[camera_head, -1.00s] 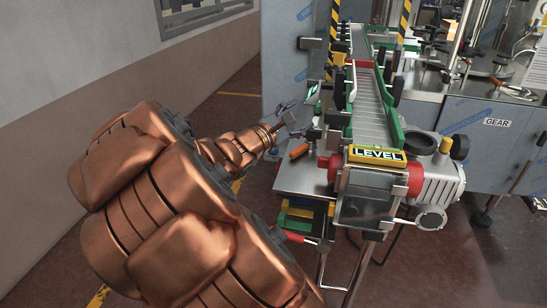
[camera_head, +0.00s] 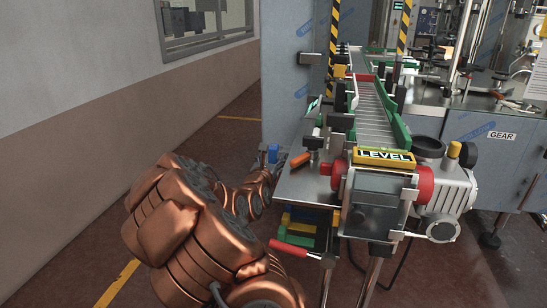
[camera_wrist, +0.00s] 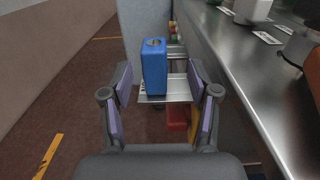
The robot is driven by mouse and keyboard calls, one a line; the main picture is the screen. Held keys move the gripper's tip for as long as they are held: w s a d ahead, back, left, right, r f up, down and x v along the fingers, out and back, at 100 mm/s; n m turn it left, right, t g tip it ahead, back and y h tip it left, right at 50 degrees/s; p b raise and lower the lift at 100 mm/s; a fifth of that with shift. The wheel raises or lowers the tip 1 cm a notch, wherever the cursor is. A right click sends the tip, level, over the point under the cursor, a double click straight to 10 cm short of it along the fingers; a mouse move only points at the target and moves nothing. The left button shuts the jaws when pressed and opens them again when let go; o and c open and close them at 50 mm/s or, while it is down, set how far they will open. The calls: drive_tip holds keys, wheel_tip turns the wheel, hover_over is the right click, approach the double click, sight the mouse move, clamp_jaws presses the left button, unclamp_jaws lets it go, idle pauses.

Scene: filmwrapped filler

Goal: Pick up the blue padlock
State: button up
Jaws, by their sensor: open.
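A blue block-like body (camera_wrist: 154,68), which I take to be the blue padlock, stands upright in the wrist view with a dark round mark on its top. No shackle can be made out. It shows small in the head view (camera_head: 272,154), just beyond the end of my arm. My gripper (camera_wrist: 160,80) is open, with one finger on each side of the blue body in the picture. Gaps show on both sides, so it is not gripped. The body appears to stand on a narrow metal ledge (camera_wrist: 178,97). My fingers are mostly hidden in the head view.
A steel worktop (camera_wrist: 245,90) runs along the right. An orange-handled tool (camera_head: 300,160) lies on it beside the conveyor (camera_head: 372,115). Red and yellow items (camera_wrist: 178,118) sit below the ledge. A wall (camera_head: 90,100) stands left, with open floor between.

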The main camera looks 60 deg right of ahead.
sight(272, 152)
drive_tip(key=shift+w+x, duration=0.15)
drive_tip(key=shift+x, duration=1)
drive_tip(key=shift+w+x, duration=0.2)
drive_tip(key=shift+x, duration=0.9)
drive_tip(key=shift+w+d+r, duration=0.1)
drive_tip(key=shift+w+d, duration=0.05)
drive_tip(key=shift+d, duration=0.3)
drive_tip(key=shift+c, duration=0.4)
clamp_jaws()
